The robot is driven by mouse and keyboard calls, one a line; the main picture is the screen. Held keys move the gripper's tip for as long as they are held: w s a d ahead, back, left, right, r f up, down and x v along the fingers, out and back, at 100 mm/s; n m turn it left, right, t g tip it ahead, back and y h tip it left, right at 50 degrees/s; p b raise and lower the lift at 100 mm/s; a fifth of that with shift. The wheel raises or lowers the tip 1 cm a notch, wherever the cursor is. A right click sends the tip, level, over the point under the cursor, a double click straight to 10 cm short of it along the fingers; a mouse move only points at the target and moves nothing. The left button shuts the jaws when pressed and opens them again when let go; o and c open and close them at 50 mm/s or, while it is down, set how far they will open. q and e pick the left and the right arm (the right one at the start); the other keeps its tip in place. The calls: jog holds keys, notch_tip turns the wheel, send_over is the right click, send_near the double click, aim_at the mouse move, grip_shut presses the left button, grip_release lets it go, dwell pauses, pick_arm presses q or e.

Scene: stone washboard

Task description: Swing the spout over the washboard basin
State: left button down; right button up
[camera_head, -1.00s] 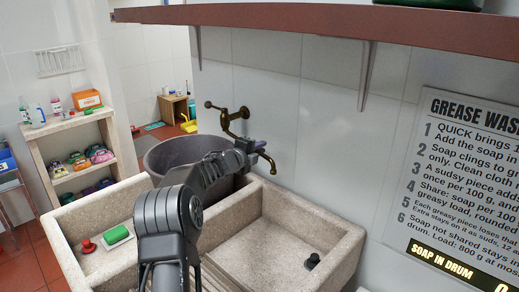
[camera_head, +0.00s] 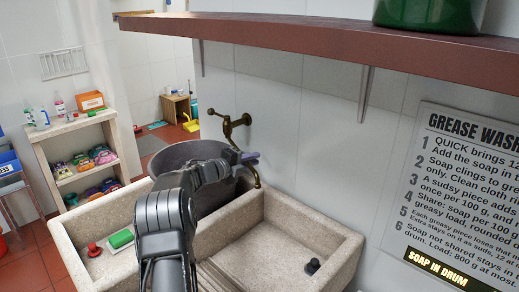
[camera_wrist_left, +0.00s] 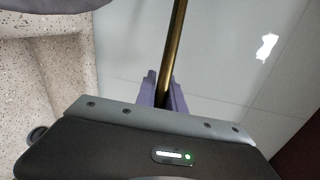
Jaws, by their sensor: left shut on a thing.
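A brass tap with valve handles (camera_head: 228,120) is on the tiled wall. Its curved spout (camera_head: 257,179) hangs down, with its tip near the back end of the stone divider. My left gripper (camera_head: 248,158) is shut on the spout; in the left wrist view the brass pipe (camera_wrist_left: 178,40) runs between the lavender fingers (camera_wrist_left: 165,92). The stone washboard sink has a right basin (camera_head: 285,245) with a dark plug (camera_head: 312,266) and ribs partly hidden by my arm. The left basin (camera_head: 118,262) holds a green sponge (camera_head: 121,239) and a red plug (camera_head: 94,250). My right gripper is out of view.
A large grey drum (camera_head: 180,155) stands behind the left basin, close to my left forearm. A red-brown shelf (camera_head: 300,40) with a green container (camera_head: 425,14) overhangs the sink. A grease-wash sign (camera_head: 455,200) is on the right wall. The right basin's floor is mostly clear.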

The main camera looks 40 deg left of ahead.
pick_arm(q)
jog(key=shift+s+a+m+h, duration=0.35)
jog(key=shift+s+m+h, duration=0.15)
jog(key=shift+s+h, duration=0.15)
jog(key=shift+s+a+m+h, duration=0.3)
jog(key=shift+s+m+h, duration=0.25)
jog(key=shift+s, duration=0.2)
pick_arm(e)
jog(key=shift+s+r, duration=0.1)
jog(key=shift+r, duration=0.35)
pick_arm(q)
jog(key=c, duration=1.4)
grip_release()
jog(key=shift+c, duration=0.2)
